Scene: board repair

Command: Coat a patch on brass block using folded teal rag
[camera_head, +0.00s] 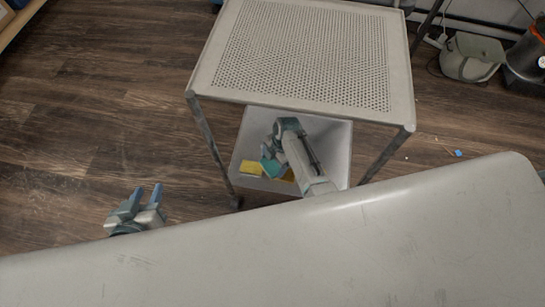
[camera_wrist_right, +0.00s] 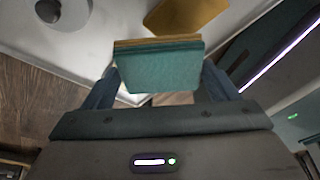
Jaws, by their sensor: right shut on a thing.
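The folded teal rag (camera_wrist_right: 158,68) is between the two fingers of my right gripper (camera_wrist_right: 160,78), which is shut on it. A tan-yellow strip (camera_wrist_right: 157,43) shows along the rag's far edge; I cannot tell if it is part of the rag or a block behind it. A brass-yellow block (camera_wrist_right: 186,14) lies beyond, apart from the rag in this view. My left gripper (camera_head: 146,198) is open and empty.
The cart's perforated top shelf (camera_head: 305,50) lies above the pale lower shelf (camera_head: 335,140), with cart legs at the corners. A grey bin (camera_head: 472,57) stands on the wooden floor at the right. A large pale surface (camera_head: 300,260) fills the foreground.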

